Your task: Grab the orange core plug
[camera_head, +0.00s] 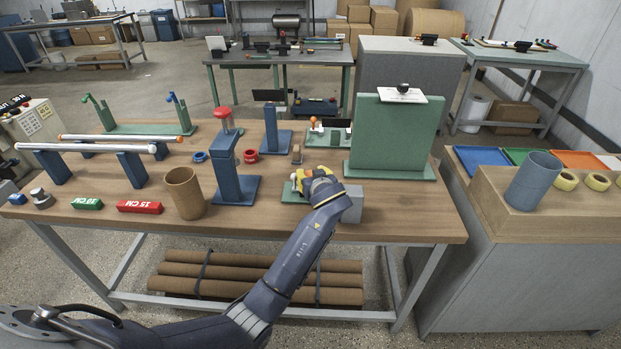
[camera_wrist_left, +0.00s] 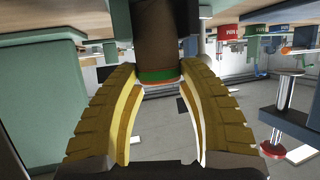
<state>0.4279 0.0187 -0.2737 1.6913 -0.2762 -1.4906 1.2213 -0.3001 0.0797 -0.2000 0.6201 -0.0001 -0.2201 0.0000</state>
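My left gripper (camera_head: 298,180), with yellow finger pads, is over the right half of the wooden table. In the left wrist view its two fingers (camera_wrist_left: 158,80) are spread apart. A brown cylinder (camera_wrist_left: 158,45) with a green band and a thin orange-red edge shows between and beyond the tips; I cannot tell whether they touch it. A small orange patch (camera_head: 320,170) shows just behind the gripper in the head view; whether it is the orange core plug is unclear, as the gripper hides much there. My right gripper is not in view.
A blue press (camera_head: 228,165) with a red knob stands left of the gripper. A brown cup (camera_head: 184,194) stands farther left. A green upright panel (camera_head: 395,135) is close on the right, and a grey block (camera_head: 353,205) is beside the gripper.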

